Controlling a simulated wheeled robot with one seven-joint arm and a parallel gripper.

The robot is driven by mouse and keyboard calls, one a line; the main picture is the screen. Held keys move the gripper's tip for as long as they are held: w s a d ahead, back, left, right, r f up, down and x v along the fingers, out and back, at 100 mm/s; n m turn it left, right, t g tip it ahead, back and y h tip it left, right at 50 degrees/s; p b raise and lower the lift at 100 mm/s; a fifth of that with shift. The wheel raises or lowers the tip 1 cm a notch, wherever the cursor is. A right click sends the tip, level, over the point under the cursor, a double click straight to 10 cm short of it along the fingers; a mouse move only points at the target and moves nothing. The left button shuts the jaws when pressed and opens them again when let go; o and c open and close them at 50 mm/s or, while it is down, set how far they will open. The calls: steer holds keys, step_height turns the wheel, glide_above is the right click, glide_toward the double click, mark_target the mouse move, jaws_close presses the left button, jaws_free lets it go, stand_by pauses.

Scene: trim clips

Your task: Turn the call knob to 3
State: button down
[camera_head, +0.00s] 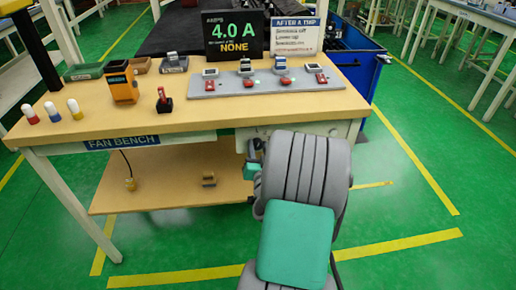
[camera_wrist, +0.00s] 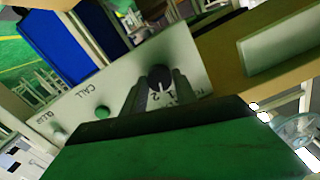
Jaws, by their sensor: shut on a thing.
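The call knob (camera_wrist: 159,74) is a dark round knob on a pale panel (camera_wrist: 189,52) in the wrist view. A white mark shows on its lower side, towards the digits 1 and 2; its exact setting is too small to tell. My gripper (camera_wrist: 158,94) is shut on the knob, one finger on each side. In the head view the pale panel (camera_head: 343,129) sits under the front edge of the fan bench (camera_head: 185,120). My arm hides the knob and most of my gripper there.
A green button (camera_wrist: 102,112) near the word CALL and a pale button (camera_wrist: 59,136) are on the same panel. The bench top holds a grey clip board (camera_head: 240,88), an orange meter (camera_head: 121,82) and a display (camera_head: 234,36). A blue cabinet (camera_head: 362,68) stands behind right.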

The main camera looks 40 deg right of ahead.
steer(key=m, duration=0.6)
steer(key=shift+s+d, duration=0.1)
steer(key=m, duration=0.6)
steer(key=shift+f+m, duration=0.2)
steer(key=shift+m, duration=0.1)
stand_by(0.3)
steer(key=c, duration=1)
jaws_free()
steer(key=shift+s+a+f, duration=0.1)
steer(key=shift+s+a, duration=0.15)
steer(key=shift+s, duration=0.25)
steer(key=b+v, duration=0.2)
steer(key=v, duration=0.4)
steer(key=shift+s+a, duration=0.25)
steer(key=shift+a, duration=0.05)
